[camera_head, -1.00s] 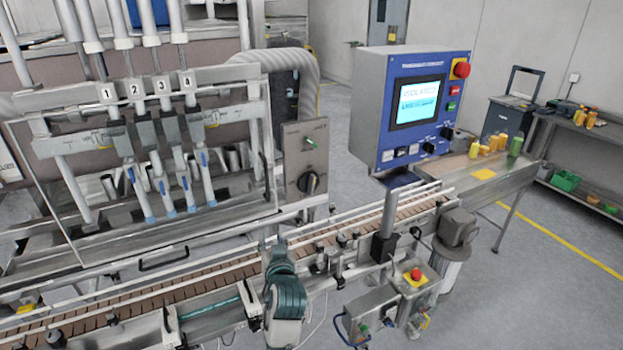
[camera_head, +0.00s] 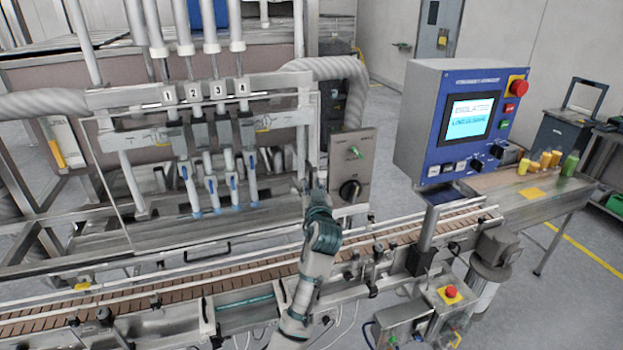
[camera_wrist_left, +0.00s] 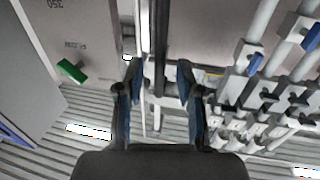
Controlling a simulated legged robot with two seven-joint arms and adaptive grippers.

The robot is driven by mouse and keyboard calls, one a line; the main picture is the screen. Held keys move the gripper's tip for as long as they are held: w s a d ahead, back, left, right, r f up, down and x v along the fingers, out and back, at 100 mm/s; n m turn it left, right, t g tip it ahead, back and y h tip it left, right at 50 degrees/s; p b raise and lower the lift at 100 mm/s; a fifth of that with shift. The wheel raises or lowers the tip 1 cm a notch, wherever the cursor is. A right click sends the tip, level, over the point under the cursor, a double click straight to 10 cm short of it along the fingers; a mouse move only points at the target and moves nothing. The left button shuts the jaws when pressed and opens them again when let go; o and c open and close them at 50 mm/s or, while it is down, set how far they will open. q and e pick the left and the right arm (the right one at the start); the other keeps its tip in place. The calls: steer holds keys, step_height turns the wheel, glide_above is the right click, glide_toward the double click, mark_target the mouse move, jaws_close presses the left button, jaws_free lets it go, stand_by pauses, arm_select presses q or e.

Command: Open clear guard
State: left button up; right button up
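The clear guard (camera_head: 250,222) is a see-through panel with a thin metal edge in front of the filling nozzles (camera_head: 218,190). It looks closed. A dark handle (camera_head: 208,254) sits along its lower edge. My left gripper (camera_head: 313,182) is raised near the guard's right edge, beside the grey switch box (camera_head: 352,170). In the left wrist view its two fingers (camera_wrist_left: 158,82) are spread apart with nothing between them. A vertical metal bar with a dark edge (camera_wrist_left: 153,50) lies beyond the fingers. Whether they touch it I cannot tell. My right gripper is out of view.
The switch box carries a green knob, which also shows in the left wrist view (camera_wrist_left: 71,70), and a black rotary switch (camera_head: 349,191). The conveyor (camera_head: 180,289) with its rails runs below the guard. A blue control panel (camera_head: 455,125) stands to the right.

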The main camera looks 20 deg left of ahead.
arm_select(q)
steer(key=shift+x, duration=1.4)
jaws_close()
